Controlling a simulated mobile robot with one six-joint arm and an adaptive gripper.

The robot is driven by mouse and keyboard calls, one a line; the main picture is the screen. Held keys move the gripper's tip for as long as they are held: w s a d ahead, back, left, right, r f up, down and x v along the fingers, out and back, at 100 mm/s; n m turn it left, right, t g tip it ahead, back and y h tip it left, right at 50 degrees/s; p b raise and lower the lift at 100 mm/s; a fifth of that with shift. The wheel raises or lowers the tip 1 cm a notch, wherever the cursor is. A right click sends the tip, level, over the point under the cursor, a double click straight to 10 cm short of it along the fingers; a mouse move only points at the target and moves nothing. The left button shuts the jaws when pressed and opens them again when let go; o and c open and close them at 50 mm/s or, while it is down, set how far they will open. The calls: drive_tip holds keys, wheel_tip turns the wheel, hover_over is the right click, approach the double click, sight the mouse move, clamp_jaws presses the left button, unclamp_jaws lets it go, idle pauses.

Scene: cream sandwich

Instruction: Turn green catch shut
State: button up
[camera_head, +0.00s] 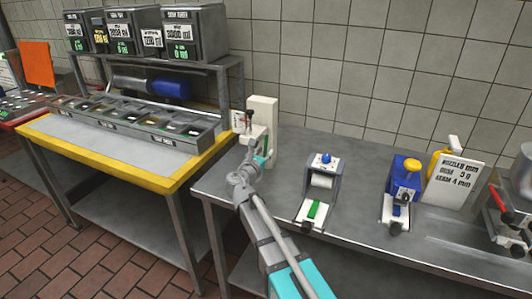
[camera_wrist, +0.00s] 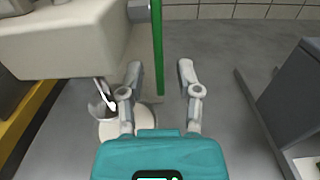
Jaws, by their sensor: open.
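A green bar (camera_wrist: 158,50), which looks like the green catch, runs upright in the wrist view, beside a grey pivot on a cream-white machine (camera_wrist: 65,40). In the head view this machine (camera_head: 262,113) stands at the left end of the grey counter, and only a green sliver shows beside my gripper (camera_head: 253,148). In the wrist view my gripper (camera_wrist: 161,70) is open and empty, with the bar between its fingers in the picture. I cannot tell whether either finger touches it. A white round part (camera_wrist: 118,130) lies below the left finger, partly hidden.
A device with a blue knob and a green strip (camera_head: 314,210) stands right of my arm on the counter (camera_head: 350,170). Farther right are a blue device (camera_head: 403,180), a white sign (camera_head: 456,182) and a metal machine. A yellow-edged table (camera_head: 110,160) with bins is at left.

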drive_tip(key=shift+w+d, duration=0.1)
drive_tip(key=shift+w, duration=0.15)
clamp_jaws()
idle(0.5)
drive_tip(key=shift+s, duration=0.1)
idle(0.4)
